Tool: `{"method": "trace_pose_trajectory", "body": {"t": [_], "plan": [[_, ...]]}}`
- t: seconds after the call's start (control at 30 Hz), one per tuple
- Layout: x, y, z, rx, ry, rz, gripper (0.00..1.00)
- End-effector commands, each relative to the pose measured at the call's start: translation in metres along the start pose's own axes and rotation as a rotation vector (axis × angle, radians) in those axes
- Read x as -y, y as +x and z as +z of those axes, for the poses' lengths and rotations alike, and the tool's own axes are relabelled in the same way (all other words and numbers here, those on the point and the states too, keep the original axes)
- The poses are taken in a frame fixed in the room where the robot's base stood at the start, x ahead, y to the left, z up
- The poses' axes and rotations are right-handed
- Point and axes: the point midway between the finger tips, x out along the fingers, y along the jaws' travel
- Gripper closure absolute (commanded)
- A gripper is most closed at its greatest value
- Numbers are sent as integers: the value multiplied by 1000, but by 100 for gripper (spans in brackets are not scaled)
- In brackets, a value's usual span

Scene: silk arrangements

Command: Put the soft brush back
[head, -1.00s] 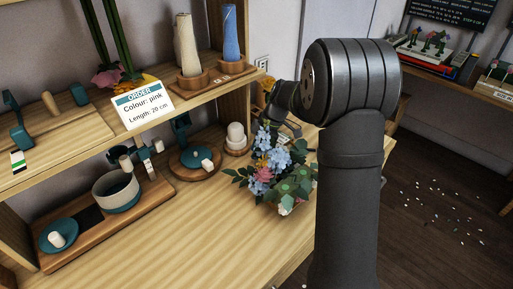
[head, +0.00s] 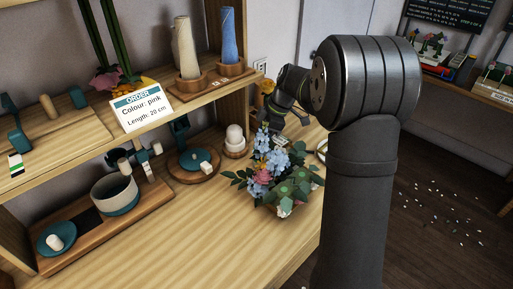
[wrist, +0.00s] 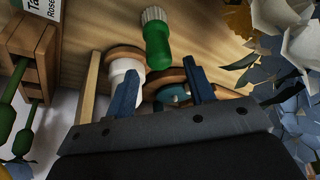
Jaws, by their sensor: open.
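A short green piece with a pale, ribbed end (wrist: 156,34) shows in the wrist view, beyond my fingertips. It looks like the soft brush, but I cannot be sure. I cannot make it out in the head view. My gripper (wrist: 161,80) is open, its two blue fingers apart with nothing held between them.
A white cylinder on a round wooden base (head: 234,151) stands left of the flowers; it also shows near one finger in the wrist view (wrist: 124,73). A teal dish (head: 195,161) and a bowl on a wooden tray (head: 115,194) stand further left. The bench front (head: 185,235) is clear.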

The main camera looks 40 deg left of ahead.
Motion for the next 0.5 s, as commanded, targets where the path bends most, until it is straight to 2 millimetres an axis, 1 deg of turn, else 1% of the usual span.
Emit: {"method": "trace_pose_trajectory", "body": {"t": [0.03, 0.1, 0.2, 0.33, 0.5], "plan": [[0, -13, 1, 1, 1, 4, 51], [-1, -27, 0, 1, 0, 4, 51], [0, -44, 0, 1, 0, 2, 51], [0, -59, 1, 0, 1, 1, 51], [0, -66, 0, 0, 0, 0, 51]]}}
